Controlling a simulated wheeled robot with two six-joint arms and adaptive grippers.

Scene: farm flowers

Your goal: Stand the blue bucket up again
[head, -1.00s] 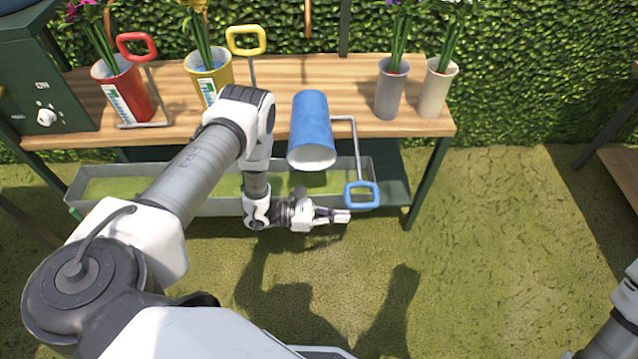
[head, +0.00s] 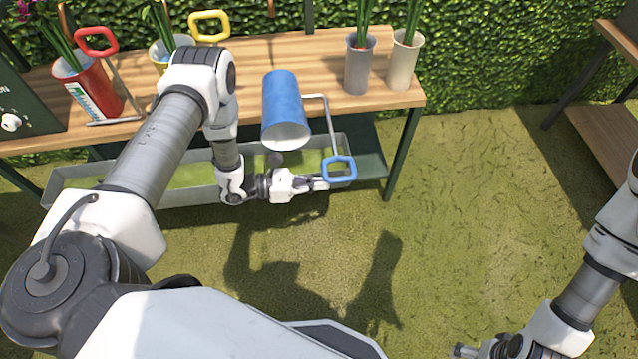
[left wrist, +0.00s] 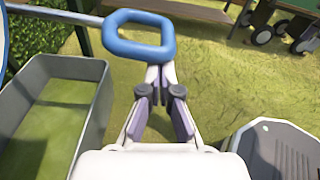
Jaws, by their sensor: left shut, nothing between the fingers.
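The blue bucket (head: 284,104) lies on its side on the wooden bench, its open white mouth hanging over the front edge. Its grey handle bar ends in a blue loop grip (head: 339,169) that hangs out past the bench edge. In the left wrist view the blue loop (left wrist: 138,36) is just beyond my fingertips. My left gripper (head: 322,183) is shut and empty, just below and left of the loop; whether it touches the loop I cannot tell. My right gripper (head: 462,351) is low at the bottom edge, apart from the bucket; its fingers are too small to read.
A red bucket (head: 88,88) and a yellow bucket (head: 170,50) with flowers stand on the bench (head: 235,75) at left. Grey (head: 358,68) and beige (head: 403,62) vases stand at right. A long trough (head: 185,193) sits below. Grass at right is open.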

